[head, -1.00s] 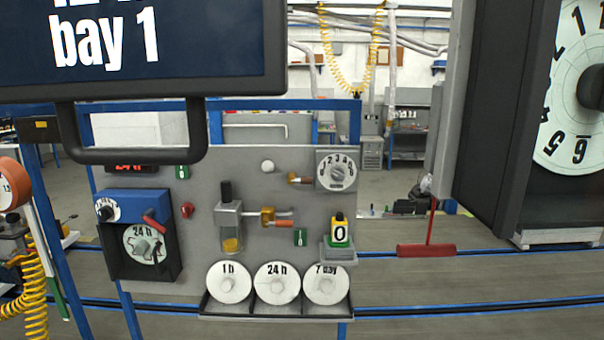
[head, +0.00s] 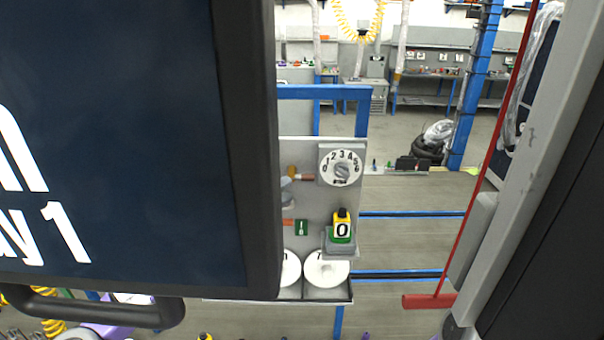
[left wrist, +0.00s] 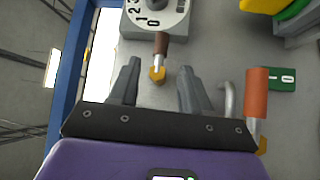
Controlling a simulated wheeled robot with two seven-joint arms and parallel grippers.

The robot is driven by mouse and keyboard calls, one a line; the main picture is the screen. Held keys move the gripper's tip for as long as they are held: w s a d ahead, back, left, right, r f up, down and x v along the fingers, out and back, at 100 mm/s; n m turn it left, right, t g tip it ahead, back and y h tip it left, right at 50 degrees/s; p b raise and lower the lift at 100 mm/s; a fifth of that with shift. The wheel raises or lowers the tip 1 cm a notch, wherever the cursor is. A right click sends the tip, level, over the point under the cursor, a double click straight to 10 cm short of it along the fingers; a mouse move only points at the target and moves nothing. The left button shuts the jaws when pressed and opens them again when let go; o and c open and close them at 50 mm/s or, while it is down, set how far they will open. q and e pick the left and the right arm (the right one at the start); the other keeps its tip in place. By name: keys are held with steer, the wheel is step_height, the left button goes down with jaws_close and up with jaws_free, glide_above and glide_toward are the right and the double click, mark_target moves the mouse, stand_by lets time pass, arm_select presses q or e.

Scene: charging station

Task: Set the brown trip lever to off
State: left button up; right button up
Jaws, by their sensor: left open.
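The brown trip lever (head: 305,177) sticks out sideways from a brass base on the grey panel, just left of the numbered dial, in the head view. In the left wrist view the brown lever (left wrist: 161,44) lies beyond my fingers, with its brass base near the gap between the fingertips. My left gripper (left wrist: 158,68) is open and empty there; I cannot tell whether it touches the lever. In the head view the big screen hides most of the panel's left part, and I cannot make out the gripper clearly. My right gripper is not in view.
An orange-handled lever (left wrist: 256,95) stands to the right of my fingers, beside a green 1/0 plate (left wrist: 282,78). The dial (head: 341,167) is close to the brown lever. A dark screen (head: 120,140) fills the head view's left. A red handle (head: 429,301) hangs at right.

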mark_target(303, 180)
arm_select(q)
steer(key=p+x, duration=0.2)
steer(key=x, duration=0.4)
steer(key=shift+s+d, duration=0.15)
steer(key=shift+d, duration=0.05)
steer(key=shift+w+d, duration=0.25)
steer(key=shift+w, duration=0.05)
jaws_close()
